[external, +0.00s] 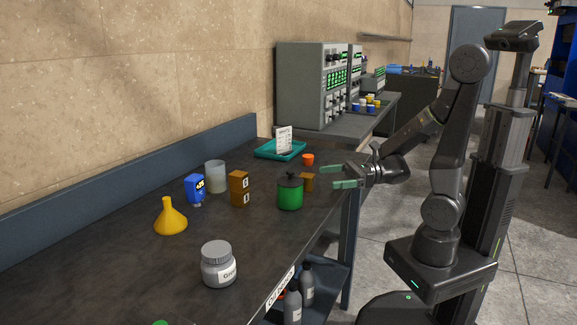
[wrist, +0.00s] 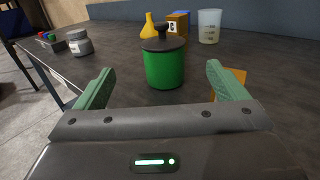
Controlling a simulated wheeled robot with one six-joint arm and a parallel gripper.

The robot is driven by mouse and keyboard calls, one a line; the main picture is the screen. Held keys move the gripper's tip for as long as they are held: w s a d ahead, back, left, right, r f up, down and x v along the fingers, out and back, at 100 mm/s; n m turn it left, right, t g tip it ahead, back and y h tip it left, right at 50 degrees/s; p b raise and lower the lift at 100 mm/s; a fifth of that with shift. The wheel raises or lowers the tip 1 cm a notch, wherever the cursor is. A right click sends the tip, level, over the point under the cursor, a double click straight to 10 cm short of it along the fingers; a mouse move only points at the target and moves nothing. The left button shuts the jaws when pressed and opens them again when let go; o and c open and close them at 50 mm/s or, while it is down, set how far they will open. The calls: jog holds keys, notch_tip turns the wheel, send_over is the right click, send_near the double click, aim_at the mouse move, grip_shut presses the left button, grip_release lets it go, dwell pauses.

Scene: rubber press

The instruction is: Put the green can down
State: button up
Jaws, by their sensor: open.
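The green can (external: 290,192) stands upright on the dark workbench (external: 130,265), with a dark lid and knob on top. In the wrist view the green can (wrist: 164,66) stands ahead of my gripper, centred between the fingers. My gripper (external: 345,177) is open, with green fingers, at the right edge of the bench and to the right of the can. In the wrist view my gripper (wrist: 155,82) shows its fingers spread wide with nothing between the pads. The can's base rests on the bench top.
An orange-brown block (external: 307,182) sits close behind the can. A teal tray (external: 264,153) and orange cup (external: 308,159) lie farther back.

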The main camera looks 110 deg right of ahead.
notch_tip(320, 180, down, 2)
jog(key=shift+f, duration=0.1)
send_near(289, 186)
jog(key=w+d, duration=0.1)
jog(key=w+d+f, duration=0.2)
jog(key=shift+w+d, duration=0.1)
jog(key=shift+d, duration=0.1)
jog(key=shift+w+d, duration=0.2)
jog(key=shift+w, duration=0.75)
jog(key=shift+w+d, duration=0.2)
jog(key=shift+w, duration=0.7)
jog(key=shift+w+d, duration=0.15)
jog(key=shift+w, duration=0.8)
grip_shut()
